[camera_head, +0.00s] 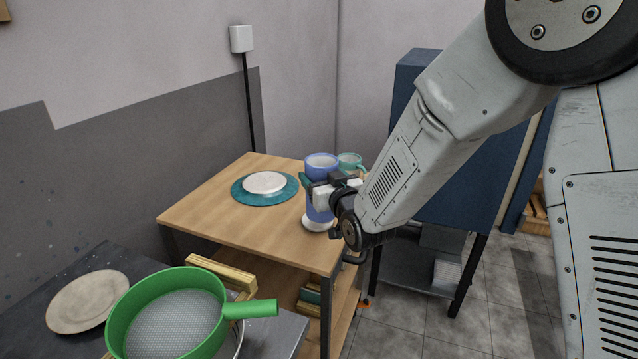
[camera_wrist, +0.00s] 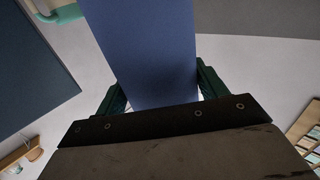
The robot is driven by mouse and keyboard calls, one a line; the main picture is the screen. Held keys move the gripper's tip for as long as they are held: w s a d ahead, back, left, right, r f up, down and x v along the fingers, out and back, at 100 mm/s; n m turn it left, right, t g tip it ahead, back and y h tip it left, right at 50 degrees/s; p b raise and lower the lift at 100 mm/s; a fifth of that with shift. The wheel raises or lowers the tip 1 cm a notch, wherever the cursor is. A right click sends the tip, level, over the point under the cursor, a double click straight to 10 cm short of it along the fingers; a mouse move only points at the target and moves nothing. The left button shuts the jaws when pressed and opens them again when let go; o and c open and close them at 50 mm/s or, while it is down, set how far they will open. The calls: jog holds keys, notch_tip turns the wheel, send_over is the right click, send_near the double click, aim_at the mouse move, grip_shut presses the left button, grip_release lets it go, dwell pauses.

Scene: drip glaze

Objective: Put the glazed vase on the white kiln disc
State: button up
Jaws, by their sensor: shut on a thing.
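The glazed vase (camera_head: 321,165) is tall and blue with a white lower end, upright near the front right edge of the wooden table. My gripper (camera_head: 320,186) is shut on its middle from the right. In the wrist view the blue vase wall (camera_wrist: 150,50) fills the space between the two green fingers of my gripper (camera_wrist: 160,86). I cannot tell whether the vase's base touches the table. The white kiln disc (camera_head: 264,182) lies to the left of the vase, on a round teal mat (camera_head: 240,194), and is bare.
A teal cup (camera_head: 349,161) stands just behind the vase. The wooden table (camera_head: 232,226) is clear between vase and mat. A green sieve (camera_head: 170,318) and a beige plate (camera_head: 86,302) are on a dark surface in front. A blue cabinet (camera_head: 410,68) stands behind my arm.

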jog(key=shift+w+a+f, duration=0.2)
jog(key=shift+w+f, duration=0.45)
jog(key=shift+w, duration=0.1)
jog(key=shift+w+a+f, duration=0.2)
jog(key=shift+w+f, duration=0.4)
jog(key=shift+w, duration=0.1)
jog(key=shift+w+a+f, duration=0.2)
jog(key=shift+w+f, duration=0.45)
jog(key=shift+w, duration=0.1)
jog(key=shift+f, duration=0.15)
jog(key=o, duration=1.3)
